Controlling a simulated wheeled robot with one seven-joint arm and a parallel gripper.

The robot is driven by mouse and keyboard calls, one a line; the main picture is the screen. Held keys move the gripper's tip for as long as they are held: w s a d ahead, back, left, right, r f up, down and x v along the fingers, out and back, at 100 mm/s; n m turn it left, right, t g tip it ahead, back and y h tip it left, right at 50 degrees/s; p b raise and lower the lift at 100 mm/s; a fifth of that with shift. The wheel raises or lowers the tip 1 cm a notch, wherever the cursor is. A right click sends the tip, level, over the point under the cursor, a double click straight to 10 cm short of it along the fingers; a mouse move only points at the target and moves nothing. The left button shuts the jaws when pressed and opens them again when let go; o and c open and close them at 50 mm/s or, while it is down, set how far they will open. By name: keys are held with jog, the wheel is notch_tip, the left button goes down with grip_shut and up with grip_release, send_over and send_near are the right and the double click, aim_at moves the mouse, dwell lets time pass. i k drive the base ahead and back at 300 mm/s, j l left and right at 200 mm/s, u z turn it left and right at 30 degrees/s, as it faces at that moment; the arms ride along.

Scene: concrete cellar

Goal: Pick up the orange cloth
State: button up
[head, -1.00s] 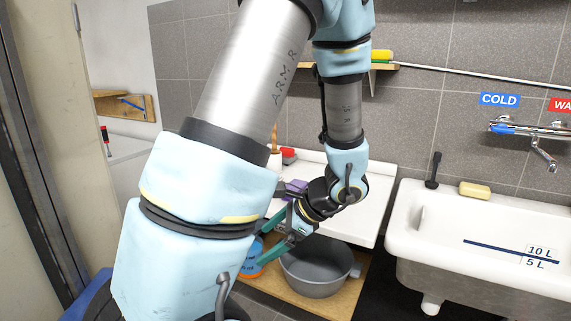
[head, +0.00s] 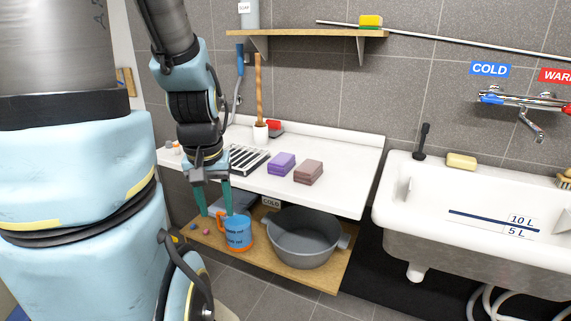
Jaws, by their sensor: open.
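I cannot make out an orange cloth in the head view. A purple folded cloth or sponge (head: 281,163) and a brownish-mauve one (head: 308,171) lie side by side on the white counter (head: 340,196). My gripper (head: 215,206) is open, with its two teal fingers pointing down in front of the counter's left part. The fingers hang near an orange and blue jug (head: 238,233) on the low wooden shelf (head: 300,276). I cannot tell whether they touch it. Nothing shows between the fingers. My arm hides much of the left side.
A grey basin (head: 303,240) stands on the low shelf beside the jug. The white sink (head: 500,200) is at the right. A wall shelf (head: 300,33) hangs above.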

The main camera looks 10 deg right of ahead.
aim_at(309, 170)
jog(key=l+u, duration=0.2)
jog(key=u, duration=0.25)
jog(key=k+l+u, duration=0.1)
jog(key=u, duration=0.35)
jog(key=k+l+u, duration=0.1)
jog(key=u, duration=0.35)
jog(key=k+l, duration=0.25)
jog(key=l+u, duration=0.05)
jog(key=l, duration=0.05)
